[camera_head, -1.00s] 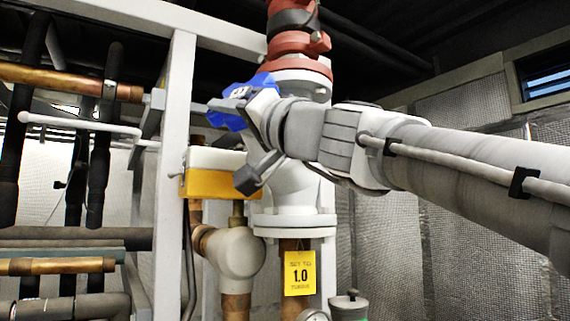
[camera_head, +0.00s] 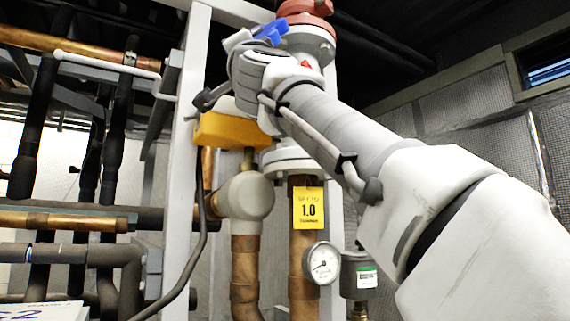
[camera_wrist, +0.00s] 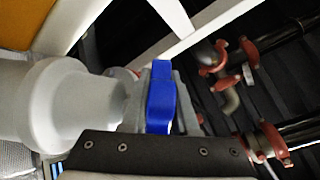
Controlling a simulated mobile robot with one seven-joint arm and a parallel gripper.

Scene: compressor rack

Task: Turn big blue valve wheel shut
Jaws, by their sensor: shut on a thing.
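The blue valve wheel (camera_head: 270,32) shows only in part in the head view, behind my gripper (camera_head: 240,42), at the upper middle. In the wrist view a blue rim piece (camera_wrist: 161,98) of the wheel stands upright between the fingers of my gripper (camera_wrist: 160,92). My gripper is shut on the wheel. The grey-white valve body (camera_wrist: 60,105) lies to the left of the wheel in the wrist view. My wrist and arm hide most of the wheel and valve in the head view.
A yellow tag reading 1.0 (camera_head: 308,208) hangs on the copper pipe below the valve. A gauge (camera_head: 322,263), a yellow box (camera_head: 232,131) and a white frame post (camera_head: 187,160) are close by. Red-fitted pipes (camera_wrist: 270,140) show at right in the wrist view.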

